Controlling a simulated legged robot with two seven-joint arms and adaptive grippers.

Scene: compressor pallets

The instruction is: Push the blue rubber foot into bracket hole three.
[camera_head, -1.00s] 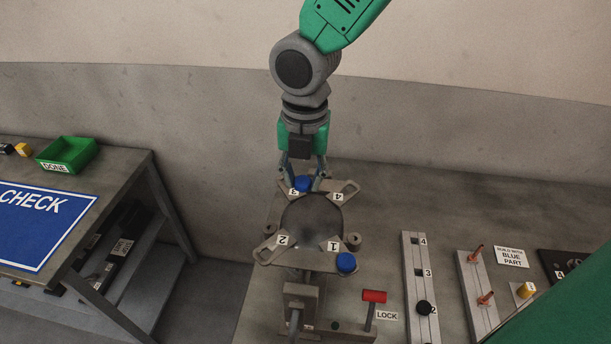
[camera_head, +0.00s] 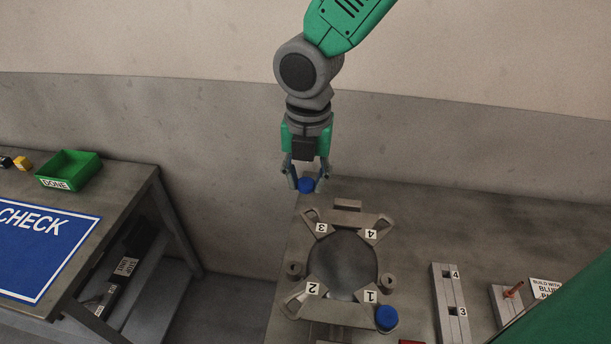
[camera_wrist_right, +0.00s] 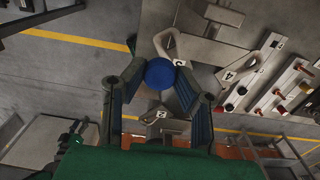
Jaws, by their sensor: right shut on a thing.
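My right gripper (camera_head: 307,183) is shut on a blue rubber foot (camera_head: 306,186). It hangs beyond the bracket's arm three, apart from the label in the head view. The wrist view shows the round blue foot (camera_wrist_right: 159,73) between the fingertips, beside arm three. The grey bracket (camera_head: 300,300) has a round dark middle and slotted arms labelled 1 to 4. Slot three (camera_head: 310,215) shows empty at the far left. A second blue foot (camera_head: 386,318) sits at the end of arm one. My left gripper is not in view.
A slotted rail (camera_head: 447,300) and a peg strip (camera_head: 510,300) stand right of the bracket. A side table at left bears a green DONE bin (camera_head: 69,170) and a blue CHECK mat (camera_head: 40,255). Bench space behind the rails is clear.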

